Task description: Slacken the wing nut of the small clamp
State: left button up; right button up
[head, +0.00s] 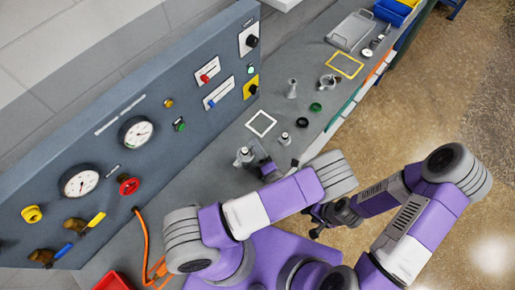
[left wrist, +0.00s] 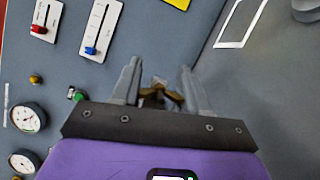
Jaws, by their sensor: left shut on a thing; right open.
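The brass-coloured wing nut (left wrist: 160,94) of the small clamp shows between the two grey fingers of my left gripper (left wrist: 162,82) in the left wrist view. The gripper is shut on it. The clamp's body is mostly hidden behind the fingers and the gripper's dark palm. In the head view my left gripper (head: 258,160) is low over the bench beside a silver fitting (head: 244,156), and the wing nut cannot be made out. My right gripper (head: 318,222) is open and empty, off the bench's front edge and partly covered by my arm.
The grey control panel (head: 150,100) with gauges, knobs and valves stands along the bench's back. A white square outline (head: 261,123), small silver fittings (head: 285,138), a green ring (head: 315,107) and a yellow outline (head: 345,65) lie further along. An orange hose (head: 144,240) runs at the left.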

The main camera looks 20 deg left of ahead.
pick_arm(q)
jog(key=o, duration=1.1)
jog(key=shift+b+v, duration=0.45)
jog(key=shift+v, duration=3.35)
